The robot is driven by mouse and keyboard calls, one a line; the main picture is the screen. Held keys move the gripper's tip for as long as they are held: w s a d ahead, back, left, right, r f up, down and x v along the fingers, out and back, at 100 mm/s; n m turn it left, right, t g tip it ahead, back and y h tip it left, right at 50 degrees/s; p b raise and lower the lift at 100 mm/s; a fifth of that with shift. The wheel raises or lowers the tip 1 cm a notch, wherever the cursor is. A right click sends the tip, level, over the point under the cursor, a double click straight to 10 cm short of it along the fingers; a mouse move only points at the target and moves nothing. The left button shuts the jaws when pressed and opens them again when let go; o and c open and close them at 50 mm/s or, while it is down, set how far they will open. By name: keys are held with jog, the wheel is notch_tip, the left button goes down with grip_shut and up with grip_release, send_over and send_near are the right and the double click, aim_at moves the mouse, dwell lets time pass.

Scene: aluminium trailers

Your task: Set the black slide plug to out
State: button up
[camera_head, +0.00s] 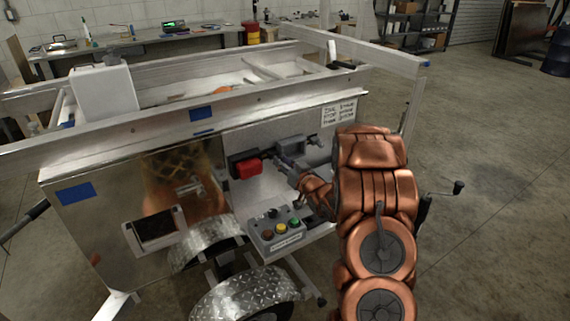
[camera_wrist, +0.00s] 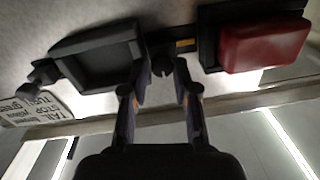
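A black slide fitting (camera_wrist: 98,60) with a rectangular frame is mounted on the trailer's side panel in the wrist view. A dark knob-like end (camera_wrist: 160,66) lies on its red-block side, and another dark end (camera_wrist: 38,78) sticks out on the far side. In the head view the fitting (camera_head: 294,146) is partly hidden by my gripper. My gripper (camera_wrist: 161,72) has its two fingers apart, one on either side of the knob-like end, with gaps visible. I cannot tell whether either finger touches it.
A red block (camera_wrist: 262,45) on a black mount sits close beside the fitting; it also shows in the head view (camera_head: 248,168). A button box (camera_head: 276,232) stands below, above the wheel fender (camera_head: 246,295). A printed sign (camera_head: 338,113) is at upper right. Open floor lies right.

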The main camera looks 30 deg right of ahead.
jog(key=shift+o, duration=0.5)
jog(key=shift+d, duration=0.15)
jog(key=s, duration=1.2)
jog(key=shift+d, duration=0.15)
